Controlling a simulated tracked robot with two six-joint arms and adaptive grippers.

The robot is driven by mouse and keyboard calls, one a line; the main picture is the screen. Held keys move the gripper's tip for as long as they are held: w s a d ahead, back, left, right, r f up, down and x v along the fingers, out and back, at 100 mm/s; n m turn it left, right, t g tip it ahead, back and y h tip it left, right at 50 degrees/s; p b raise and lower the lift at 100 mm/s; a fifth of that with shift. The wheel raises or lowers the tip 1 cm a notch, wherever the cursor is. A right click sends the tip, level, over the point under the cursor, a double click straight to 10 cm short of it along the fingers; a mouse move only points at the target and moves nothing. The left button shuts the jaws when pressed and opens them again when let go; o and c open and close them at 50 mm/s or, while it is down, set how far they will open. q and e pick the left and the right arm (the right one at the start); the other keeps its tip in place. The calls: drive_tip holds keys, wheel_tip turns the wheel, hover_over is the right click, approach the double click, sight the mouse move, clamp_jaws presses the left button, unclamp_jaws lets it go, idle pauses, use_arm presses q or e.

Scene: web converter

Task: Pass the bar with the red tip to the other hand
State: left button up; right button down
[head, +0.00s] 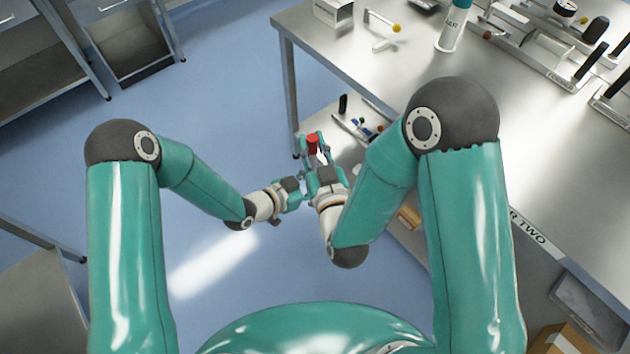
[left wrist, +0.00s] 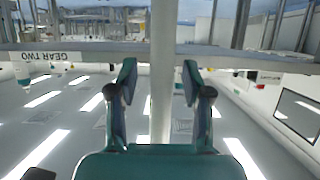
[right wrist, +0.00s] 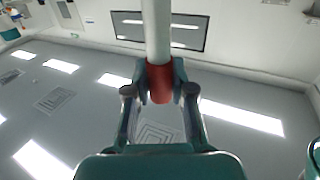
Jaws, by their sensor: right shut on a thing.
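The bar is a white rod with a red tip. My right gripper (head: 313,147) is shut on the red tip (right wrist: 161,84), which also shows in the head view (head: 313,142). The white shaft (right wrist: 157,30) runs away from the right fingers in the right wrist view. In the left wrist view the white shaft (left wrist: 163,75) stands upright in the gap of my left gripper (left wrist: 160,80). The left fingers are open, with a gap on each side of the shaft. In the head view the left gripper is close beside the right one, partly hidden.
A steel table (head: 365,45) fills the right side, with a white bottle (head: 453,27), a yellow-tipped part (head: 396,28) and racks on it. A lower shelf (head: 335,120) holds small items. Blue floor (head: 215,110) is clear left of the table.

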use_arm(q)
clamp_jaws()
use_arm(e)
drive_tip(key=c, duration=0.9)
unclamp_jaws()
